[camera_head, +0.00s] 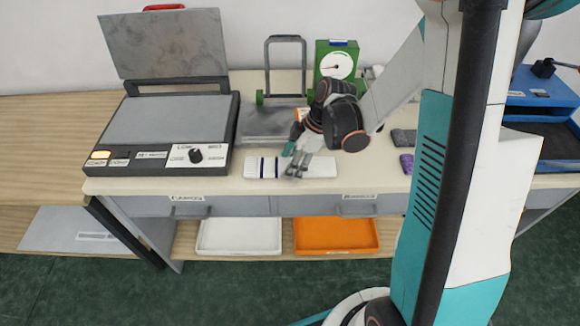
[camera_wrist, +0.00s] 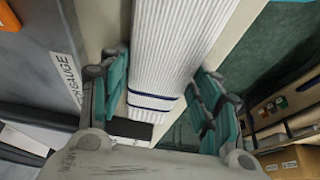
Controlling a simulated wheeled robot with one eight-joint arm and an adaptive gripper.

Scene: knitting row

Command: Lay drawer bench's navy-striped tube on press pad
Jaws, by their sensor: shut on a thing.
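The navy-striped tube (camera_head: 262,167) is white and ribbed, with navy bands near one end. It lies along the front of the drawer bench (camera_head: 225,187) in the head view; whether it touches the bench top I cannot tell. My gripper (camera_head: 296,166) is shut on its middle from above. In the wrist view the tube (camera_wrist: 170,55) runs between the two teal fingers of my gripper (camera_wrist: 163,85), its navy bands close to the palm. The press pad (camera_head: 165,122) is a flat grey plate on the dark press at the left, its lid (camera_head: 163,45) raised and the pad bare.
A green dial gauge (camera_head: 336,62) and a grey plate with an upright handle (camera_head: 270,120) stand behind my gripper. Purple (camera_head: 406,163) and grey (camera_head: 403,137) folded pieces lie to the right. White (camera_head: 238,236) and orange (camera_head: 336,235) trays sit on the lower shelf.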

